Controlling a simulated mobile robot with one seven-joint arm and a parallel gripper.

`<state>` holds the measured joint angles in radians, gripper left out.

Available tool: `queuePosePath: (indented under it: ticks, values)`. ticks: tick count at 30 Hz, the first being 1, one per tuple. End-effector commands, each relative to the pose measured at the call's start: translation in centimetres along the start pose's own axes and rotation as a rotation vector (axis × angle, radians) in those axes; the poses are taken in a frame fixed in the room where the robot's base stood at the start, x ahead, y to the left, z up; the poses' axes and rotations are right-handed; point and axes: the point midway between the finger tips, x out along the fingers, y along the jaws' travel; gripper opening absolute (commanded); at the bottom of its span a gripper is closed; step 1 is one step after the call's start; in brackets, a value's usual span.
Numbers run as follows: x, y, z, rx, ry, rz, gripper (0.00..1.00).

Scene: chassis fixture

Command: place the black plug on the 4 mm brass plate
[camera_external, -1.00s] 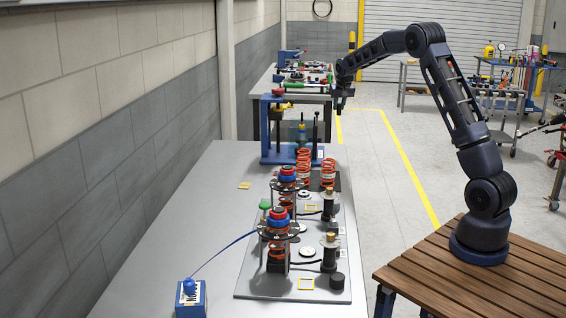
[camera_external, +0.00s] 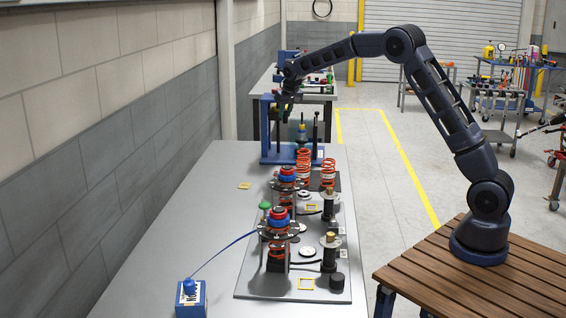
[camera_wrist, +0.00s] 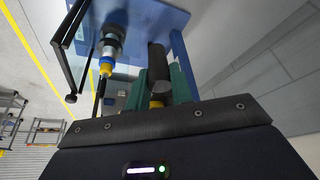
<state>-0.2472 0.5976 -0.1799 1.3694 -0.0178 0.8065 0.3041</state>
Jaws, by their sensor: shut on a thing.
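My gripper (camera_external: 288,103) is at the far end of the bench, over the left side of the blue fixture frame. In the wrist view its green fingers (camera_wrist: 157,98) are on either side of a dark cylinder (camera_wrist: 158,66) with a yellow part near the palm. They are shut on it; I cannot tell whether it is the black plug. A short black cylinder (camera_external: 336,281) stands at the near right corner of the grey base plate (camera_external: 262,288). Thin yellow square outlines lie on the base plate (camera_external: 306,283) and the bench (camera_external: 244,186). I cannot make out which thing is the 4 mm brass plate.
The blue fixture frame (camera_external: 268,145) has dark posts, and a blue-and-yellow part (camera_wrist: 110,45) beside my gripper. Orange springs (camera_external: 328,173) and red-and-blue stacked assemblies (camera_external: 278,220) crowd the base plate. A blue box (camera_external: 190,300) with a cable stands near. The bench's left side is clear.

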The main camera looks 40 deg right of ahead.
Motion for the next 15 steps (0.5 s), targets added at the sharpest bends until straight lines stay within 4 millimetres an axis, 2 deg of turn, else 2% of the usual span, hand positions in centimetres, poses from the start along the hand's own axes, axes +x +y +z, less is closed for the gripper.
queuePosePath:
  ticks: [1,9,15]
  values:
    - [-0.3,-2.6,0.6,-0.025,0.001,-0.010,0.01]
    - [-1.9,-13.8,4.0,-0.132,0.001,-0.053,0.01]
    - [-3.1,-20.3,6.7,-0.197,0.002,-0.079,0.01]
